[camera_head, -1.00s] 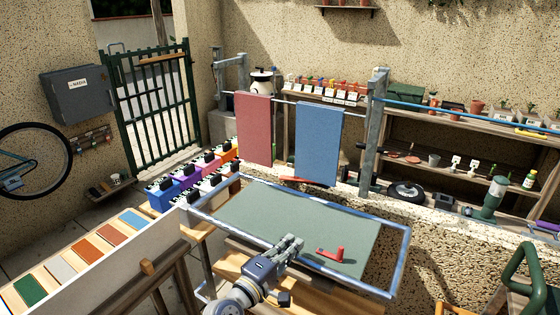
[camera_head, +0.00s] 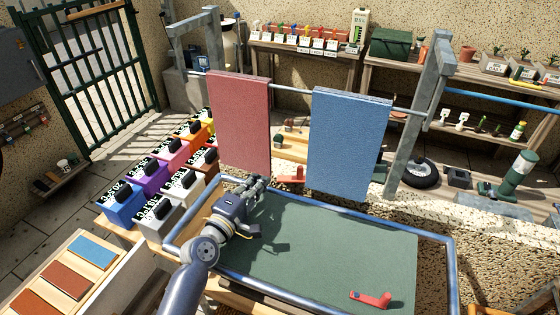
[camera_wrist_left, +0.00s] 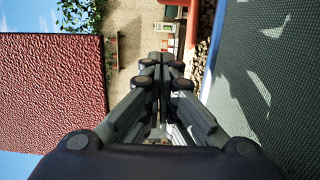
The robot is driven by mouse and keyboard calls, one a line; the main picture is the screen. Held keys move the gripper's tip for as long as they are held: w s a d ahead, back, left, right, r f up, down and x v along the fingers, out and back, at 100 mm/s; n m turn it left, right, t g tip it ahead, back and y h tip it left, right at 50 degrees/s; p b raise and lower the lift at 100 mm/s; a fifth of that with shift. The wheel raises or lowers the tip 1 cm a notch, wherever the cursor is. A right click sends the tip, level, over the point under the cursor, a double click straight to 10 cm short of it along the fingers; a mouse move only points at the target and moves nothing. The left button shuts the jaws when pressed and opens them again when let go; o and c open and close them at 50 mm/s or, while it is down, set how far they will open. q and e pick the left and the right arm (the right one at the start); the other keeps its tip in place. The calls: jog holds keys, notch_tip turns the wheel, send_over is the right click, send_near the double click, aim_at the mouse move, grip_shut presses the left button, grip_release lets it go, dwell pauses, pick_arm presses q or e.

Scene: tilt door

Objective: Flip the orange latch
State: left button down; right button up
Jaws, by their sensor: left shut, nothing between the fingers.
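A grey-green panel (camera_head: 340,250) in a blue metal frame (camera_head: 440,248) lies before me in the head view. A small orange-red latch (camera_head: 371,299) lies on its near right part. A second orange-red piece (camera_head: 291,176) shows at the far edge, between the hanging towels. My left gripper (camera_head: 259,184) is shut and empty above the panel's far left part, left of and a little nearer than that piece. Its closed fingers also show in the left wrist view (camera_wrist_left: 162,62), with an orange-red part (camera_wrist_left: 174,3) beyond them at the top. My right gripper is not in view.
A red towel (camera_head: 239,125) and a blue towel (camera_head: 347,143) hang from a rail (camera_head: 290,91) beyond the panel, close past my left gripper. Several coloured boxes (camera_head: 124,203) stand at the left. The panel's middle is clear.

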aim_at(285, 181)
pick_arm(q)
jog(key=x, duration=0.8)
jog(key=shift+w+d, duration=0.1)
jog(key=shift+w, duration=0.15)
jog(key=shift+w+d+r+p, duration=0.1)
jog(key=shift+w+d+p, duration=0.05)
jog(key=shift+d+p, duration=0.25)
jog(key=shift+s+d+p, duration=0.75)
jog(key=shift+s+d, duration=0.05)
jog(key=shift+s, duration=0.1)
jog(key=shift+s+d, duration=0.4)
jog(key=shift+s, duration=0.1)
jog(key=shift+w, duration=0.1)
jog(key=shift+d, duration=0.1)
jog(key=shift+s, duration=0.65)
